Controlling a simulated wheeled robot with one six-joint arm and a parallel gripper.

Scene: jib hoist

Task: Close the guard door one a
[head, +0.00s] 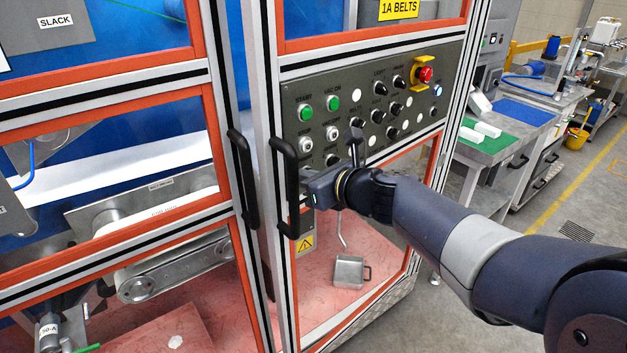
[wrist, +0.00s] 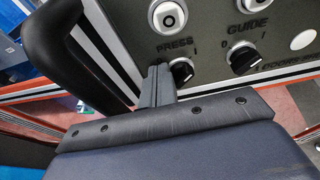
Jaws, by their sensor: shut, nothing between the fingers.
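The guard door (head: 268,130) under the "1A BELTS" sign (head: 399,8) has an orange-edged aluminium frame and a grey control panel (head: 350,110). A gap shows between its left edge and the neighbouring door (head: 215,110), so it looks ajar. Its black upright handle (head: 284,190) is at that edge and also shows in the wrist view (wrist: 75,50). My gripper (head: 306,188) is just right of the handle, in front of the panel's lower left. In the wrist view my gripper (wrist: 157,85) is shut and empty, near the PRESS knob (wrist: 182,70). Whether it touches the door is unclear.
The neighbouring door has its own black handle (head: 242,178). A red emergency button (head: 425,75) and several knobs stick out of the panel. A workbench (head: 510,130) stands at the right. Grey floor (head: 590,190) is open beyond my arm.

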